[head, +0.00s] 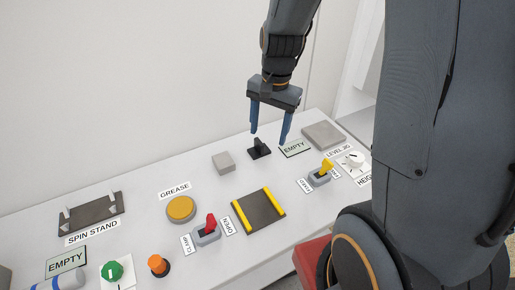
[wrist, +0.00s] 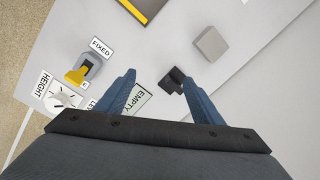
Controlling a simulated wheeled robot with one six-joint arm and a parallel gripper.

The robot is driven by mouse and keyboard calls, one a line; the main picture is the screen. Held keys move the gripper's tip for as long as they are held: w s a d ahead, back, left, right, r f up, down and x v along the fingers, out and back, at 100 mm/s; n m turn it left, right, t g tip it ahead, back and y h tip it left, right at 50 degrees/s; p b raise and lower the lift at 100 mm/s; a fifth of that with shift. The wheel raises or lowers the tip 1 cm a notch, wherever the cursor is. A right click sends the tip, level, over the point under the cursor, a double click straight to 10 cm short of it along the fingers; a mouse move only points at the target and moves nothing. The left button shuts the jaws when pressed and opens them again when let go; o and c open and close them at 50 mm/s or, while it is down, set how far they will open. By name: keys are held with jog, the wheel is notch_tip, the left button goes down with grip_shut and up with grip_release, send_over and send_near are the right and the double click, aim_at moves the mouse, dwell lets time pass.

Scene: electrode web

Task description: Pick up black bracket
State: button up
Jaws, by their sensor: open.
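The black bracket (head: 260,149) is a small dark piece standing on the white bench, with a flat base and a raised part. My gripper (head: 268,136) is open above it and points down, with blue fingers on either side in the head view. In the wrist view the bracket (wrist: 173,81) lies between the fingers, close to the right one, whose tip overlaps its edge. The gripper (wrist: 158,76) holds nothing. I cannot tell whether a finger touches the bracket.
A grey block (head: 223,162) stands left of the bracket, and a green EMPTY label (head: 294,148) lies to its right. A grey plate (head: 323,135), a yellow-lever switch (head: 321,175), a yellow-edged pad (head: 258,209) and a red-lever switch (head: 208,230) are nearby.

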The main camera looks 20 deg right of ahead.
aim_at(260, 141)
jog(key=w+f+m, duration=0.1)
jog(key=w+m, duration=0.1)
jog(key=w+f+m, duration=0.2)
jog(key=w+d+f+m+y, duration=0.1)
jog(key=w+f+m, duration=0.1)
jog(key=w, duration=0.1)
jog(key=shift+m+g, duration=0.4)
jog(key=shift+w+a+f+p, duration=0.1)
jog(key=shift+a+f+p, duration=0.2)
jog(key=shift+f, duration=0.9)
jog(key=shift+s+a+f+p, duration=0.1)
jog(key=shift+a+f+p, duration=0.2)
jog(key=shift+f, duration=0.85)
jog(key=shift+w+a+f+p, duration=0.15)
jog(key=shift+f+p, duration=0.2)
jog(key=shift+f, duration=0.85)
jog(key=c, duration=1.3)
